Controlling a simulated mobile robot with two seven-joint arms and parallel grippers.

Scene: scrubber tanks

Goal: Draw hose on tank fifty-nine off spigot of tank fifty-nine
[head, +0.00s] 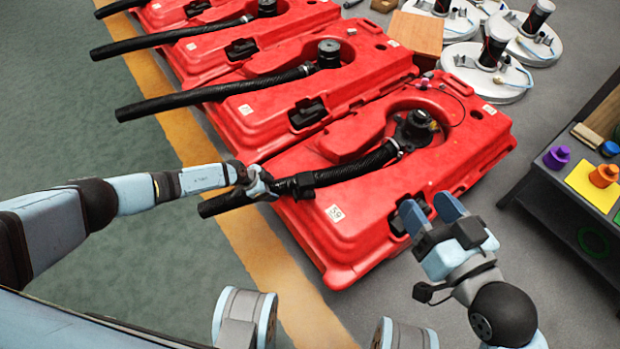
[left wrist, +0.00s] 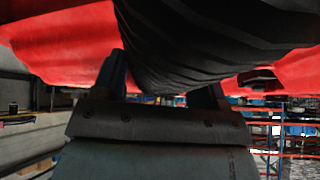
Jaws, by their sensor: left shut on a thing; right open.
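Tank fifty-nine is the nearest red tank (head: 450,150); its white label seems to read 59. Its black ribbed hose (head: 350,170) runs from beside the round black cap, across the tank top and out past the left edge. A dark blocky piece sits at the hose near that edge; I cannot tell whether it is the spigot. My left gripper (head: 262,184) is shut on the hose just left of this piece. In the left wrist view the hose (left wrist: 190,45) lies between the fingers (left wrist: 165,85). My right gripper (head: 432,208) is open and empty by the tank's front right side.
More red tanks (head: 270,100) with black hoses stand in a row behind. White round lids (head: 500,85) and a brown box (head: 412,38) lie at the back right. A dark table (head: 560,195) with coloured pieces stands at right. Green floor at left is clear beyond the yellow stripe.

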